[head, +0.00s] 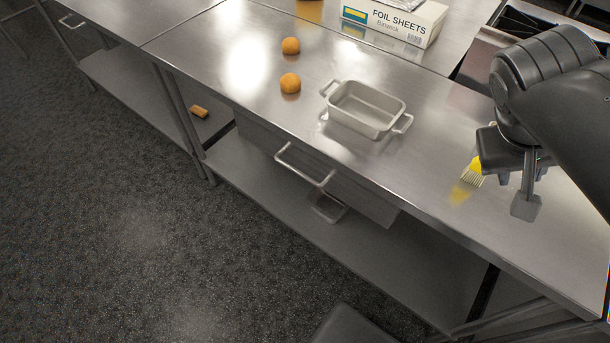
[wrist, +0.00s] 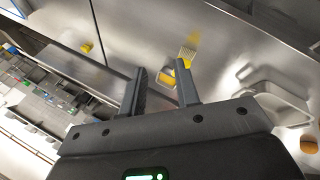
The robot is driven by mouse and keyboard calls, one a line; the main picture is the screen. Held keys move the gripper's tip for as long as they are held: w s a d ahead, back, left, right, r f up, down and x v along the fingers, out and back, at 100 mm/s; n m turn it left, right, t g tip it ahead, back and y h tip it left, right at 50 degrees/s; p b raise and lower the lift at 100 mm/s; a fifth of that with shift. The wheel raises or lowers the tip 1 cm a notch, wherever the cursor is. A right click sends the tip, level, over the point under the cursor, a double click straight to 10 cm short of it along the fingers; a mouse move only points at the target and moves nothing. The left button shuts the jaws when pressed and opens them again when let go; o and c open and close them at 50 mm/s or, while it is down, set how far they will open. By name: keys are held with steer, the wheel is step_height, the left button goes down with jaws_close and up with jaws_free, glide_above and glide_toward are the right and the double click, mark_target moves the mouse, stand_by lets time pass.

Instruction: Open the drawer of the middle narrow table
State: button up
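The steel table (head: 440,190) in front of me has a drawer (head: 350,190) under its top. The drawer's front looks flush below the tabletop edge, so it appears shut. Its bar handle (head: 303,166) sticks out from the front, left of centre in the head view. My gripper (head: 515,190) hangs above the right part of the tabletop, well to the right of the handle and apart from it. In the wrist view my gripper (wrist: 162,88) has its two fingers spread with nothing held between them. I cannot make out the handle in the wrist view.
A lower shelf (head: 300,215) runs beneath the drawer. The floor (head: 130,210) at left is clear.

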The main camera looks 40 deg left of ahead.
steer(key=a+n+t+h, duration=0.1)
steer(key=a+n+t, duration=0.45)
steer(key=a, duration=1.45)
steer(key=s+a+n+t+y, duration=0.3)
steer(key=s+a, duration=0.3)
steer(key=a, duration=0.4)
steer(key=s+a+n+t+y, duration=0.2)
steer(key=s+a+n+t, duration=0.15)
steer(key=s+a, duration=0.4)
steer(key=g, duration=0.1)
glide_toward(304, 175)
steer(key=x, duration=1)
steer(key=shift+f, duration=0.35)
jaws_close()
